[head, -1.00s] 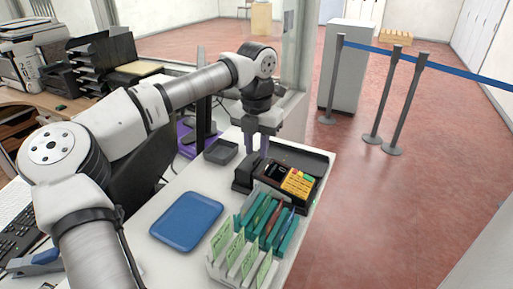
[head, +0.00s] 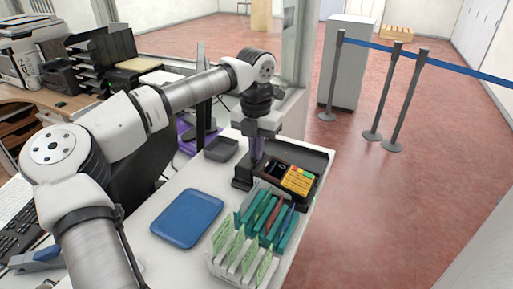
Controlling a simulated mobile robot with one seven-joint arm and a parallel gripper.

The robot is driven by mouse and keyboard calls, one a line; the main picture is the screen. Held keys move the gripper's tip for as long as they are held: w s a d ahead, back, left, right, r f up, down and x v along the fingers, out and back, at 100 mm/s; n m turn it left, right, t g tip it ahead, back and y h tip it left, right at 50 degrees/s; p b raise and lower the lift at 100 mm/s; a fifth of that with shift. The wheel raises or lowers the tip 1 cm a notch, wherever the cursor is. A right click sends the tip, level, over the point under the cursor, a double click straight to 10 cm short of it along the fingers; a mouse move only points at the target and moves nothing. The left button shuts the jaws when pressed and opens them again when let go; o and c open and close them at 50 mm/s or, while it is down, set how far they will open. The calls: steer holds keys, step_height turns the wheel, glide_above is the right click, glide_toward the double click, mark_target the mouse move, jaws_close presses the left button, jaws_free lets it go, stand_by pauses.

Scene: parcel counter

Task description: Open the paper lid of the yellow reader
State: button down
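The yellow reader (head: 298,180) lies on a dark tray at the far right of the white counter, its yellow keypad facing up. A dark block, perhaps a stand or the reader's paper end, sits to its left. My gripper (head: 257,158) points down at the reader's left end, very close to it. The fingers look purplish and narrow; from this side I cannot tell the gap between them or whether they touch the lid. The paper lid itself is too small and partly hidden to make out.
A rack (head: 245,250) with several green, teal and red cards stands in front of the reader. A blue tray (head: 187,218) lies left of it, and a small dark grey tray (head: 221,148) sits behind. Bare white counter lies between them. A window frame rises behind my arm.

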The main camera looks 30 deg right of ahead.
steer(key=shift+r, duration=0.1)
steer(key=w+g+h+p, duration=0.1)
steer(key=a+r+g+p, duration=0.1)
steer(key=g, duration=0.1)
steer(key=shift+w+h, duration=0.35)
steer(key=shift+h, duration=0.05)
steer(key=w+a+f+g+h+p, duration=0.1)
steer(key=w+a+g+h, duration=0.2)
steer(key=g, duration=0.7)
steer(key=shift+w+a+f+h, duration=0.25)
steer(key=shift+w+f+h, duration=0.05)
steer(key=shift+w+h, duration=1.15)
steer(key=c, duration=1.6)
jaws_free()
steer(key=shift+c, duration=0.2)
